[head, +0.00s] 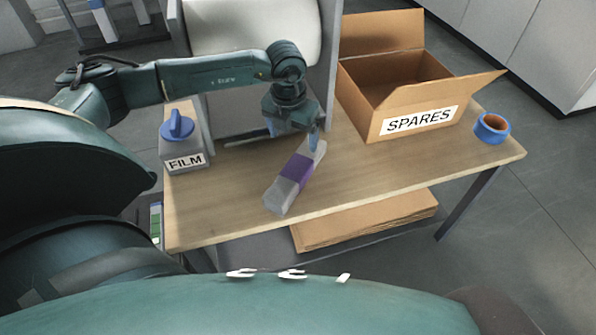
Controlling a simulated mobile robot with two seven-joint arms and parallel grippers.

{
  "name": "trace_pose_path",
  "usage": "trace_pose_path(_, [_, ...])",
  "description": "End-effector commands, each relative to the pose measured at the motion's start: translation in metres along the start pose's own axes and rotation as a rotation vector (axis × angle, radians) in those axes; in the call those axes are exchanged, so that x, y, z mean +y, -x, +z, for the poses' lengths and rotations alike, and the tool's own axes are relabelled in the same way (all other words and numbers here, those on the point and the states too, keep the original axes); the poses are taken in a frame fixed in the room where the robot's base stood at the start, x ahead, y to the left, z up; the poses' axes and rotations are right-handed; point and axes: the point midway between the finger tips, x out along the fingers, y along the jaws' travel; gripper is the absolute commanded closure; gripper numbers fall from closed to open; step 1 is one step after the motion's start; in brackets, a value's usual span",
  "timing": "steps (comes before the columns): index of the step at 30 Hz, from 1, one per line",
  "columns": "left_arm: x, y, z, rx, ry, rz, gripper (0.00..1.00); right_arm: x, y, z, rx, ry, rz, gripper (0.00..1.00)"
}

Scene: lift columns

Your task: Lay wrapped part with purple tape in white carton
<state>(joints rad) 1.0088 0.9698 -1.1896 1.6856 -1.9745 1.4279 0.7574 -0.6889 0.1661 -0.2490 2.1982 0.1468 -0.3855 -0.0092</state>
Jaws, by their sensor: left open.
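The wrapped part (281,192) is a long grey bar with a purple tape band (297,168) around its middle. It lies at a slant on the wooden table in the head view. My left gripper (313,141) points down at the far end of the part, its jaws open. I cannot tell whether a finger touches it. An open brown cardboard carton (371,129) labelled SPARES stands at the back right, its flaps spread. I see no white carton. My right gripper is out of view.
A grey box with a blue knob (183,150), labelled FILM, stands at the table's left. A large white roll (250,30) in a grey frame is behind. A blue tape roll (491,128) sits at the right edge. The table's (400,170) front right is clear. Flat cardboard (370,218) lies below.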

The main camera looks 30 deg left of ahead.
Motion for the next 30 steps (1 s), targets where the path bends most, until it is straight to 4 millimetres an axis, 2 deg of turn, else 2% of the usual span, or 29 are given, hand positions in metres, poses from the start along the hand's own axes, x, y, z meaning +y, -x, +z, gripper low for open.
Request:
trace_pose_path(9, [-0.002,-0.059,-0.002,0.004,-0.002,-0.003,0.18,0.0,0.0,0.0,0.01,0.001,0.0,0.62])
trace_pose_path(17, [-0.003,-0.079,-0.003,0.002,-0.005,-0.005,0.18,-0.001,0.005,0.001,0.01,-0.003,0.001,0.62])
trace_pose_path(25, [-0.004,-0.118,-0.007,0.003,-0.004,-0.006,0.18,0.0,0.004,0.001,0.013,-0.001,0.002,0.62])
trace_pose_path(30, [-0.005,-0.126,-0.007,0.002,-0.004,-0.006,0.18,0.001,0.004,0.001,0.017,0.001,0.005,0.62])
